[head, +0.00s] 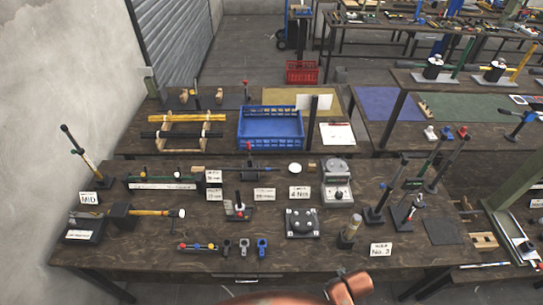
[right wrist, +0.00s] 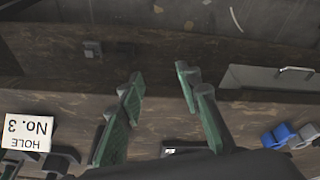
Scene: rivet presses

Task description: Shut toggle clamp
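What looks like the toggle clamp is a small device (head: 238,212) on a light base, mid-table in the head view. Only a copper-coloured part of my arm (head: 350,288) shows at the bottom of the head view. My left gripper is not in view.
A black plate fixture (head: 302,223), a grey dial device (head: 337,182) and upright levers (head: 380,202) stand right of the clamp. Blue and grey clips (head: 262,246) lie in front. The "HOLE No. 3" card (right wrist: 27,133) is left in the wrist view. The front-left tabletop is mostly clear.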

